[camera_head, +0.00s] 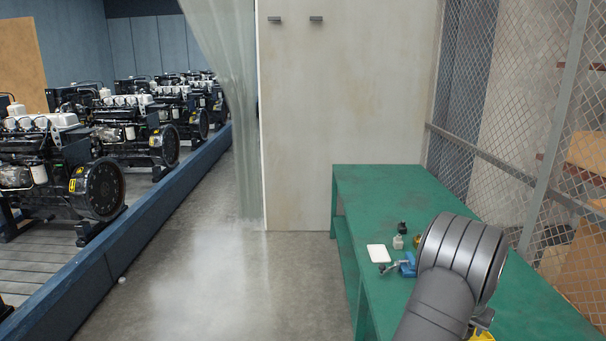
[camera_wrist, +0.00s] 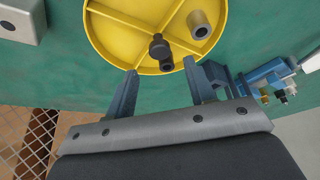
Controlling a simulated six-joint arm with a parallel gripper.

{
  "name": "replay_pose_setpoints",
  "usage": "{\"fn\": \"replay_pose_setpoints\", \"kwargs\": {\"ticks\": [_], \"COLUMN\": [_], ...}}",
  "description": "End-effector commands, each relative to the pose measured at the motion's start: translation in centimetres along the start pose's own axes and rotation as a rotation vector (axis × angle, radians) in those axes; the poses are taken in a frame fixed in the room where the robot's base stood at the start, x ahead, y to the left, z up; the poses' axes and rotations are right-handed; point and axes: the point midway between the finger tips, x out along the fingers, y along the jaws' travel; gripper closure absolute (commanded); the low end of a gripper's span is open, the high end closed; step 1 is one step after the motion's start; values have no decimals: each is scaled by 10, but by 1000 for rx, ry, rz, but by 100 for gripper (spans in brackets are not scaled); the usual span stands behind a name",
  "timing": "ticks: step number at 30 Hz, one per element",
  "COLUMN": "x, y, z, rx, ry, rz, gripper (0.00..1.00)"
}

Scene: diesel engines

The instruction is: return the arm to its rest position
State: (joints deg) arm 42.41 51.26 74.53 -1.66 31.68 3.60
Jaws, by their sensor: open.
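In the wrist view my gripper (camera_wrist: 160,67) is open, with its two fingers apart and nothing between them. The fingertips point at the near rim of a round yellow tray (camera_wrist: 112,38) on the green bench (camera_wrist: 275,30). A dark knobbed part (camera_wrist: 160,50) and a grey hollow cylinder (camera_wrist: 199,24) are in the tray. I cannot tell whether the fingers touch the rim. In the head view my dark grey arm is over the bench (camera_head: 375,190) at lower right and hides most of the tray; a yellow sliver (camera_head: 484,337) shows at the bottom edge.
A blue vise-like device (camera_head: 407,266), a white pad (camera_head: 378,253) and small bottles (camera_head: 398,242) are left of my arm on the bench. A grey box (camera_wrist: 22,18) is beside the tray. A mesh fence (camera_head: 555,130) borders the bench's right side. The bench's far end is clear.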

Motion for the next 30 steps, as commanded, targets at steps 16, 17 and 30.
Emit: {"fn": "replay_pose_setpoints", "kwargs": {"ticks": [16,17,30], "x": [54,54,54], "y": [2,2,3], "z": [0,0,-1], "rx": [-97,-111,-309], "ry": [-1,0,0], "rz": [-41,-46,-128], "gripper": [50,50,50]}}
